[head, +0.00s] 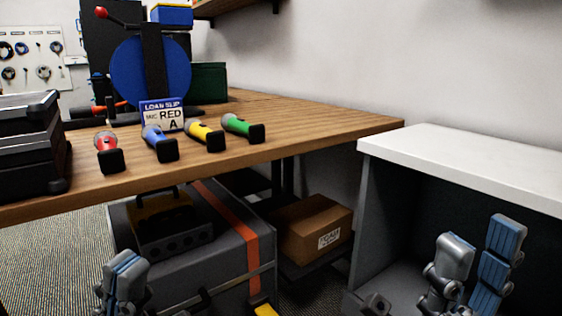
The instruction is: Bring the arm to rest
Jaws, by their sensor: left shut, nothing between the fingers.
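My left arm (125,283), with silver and blue links, stands at the lower left in front of the grey case. My right arm (447,268) is folded at the lower right, in front of the white-topped cabinet.
Black cases (35,145) stand left. A grey case (235,285) and carton (312,228) are below. The white cabinet top (460,165) is bare.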

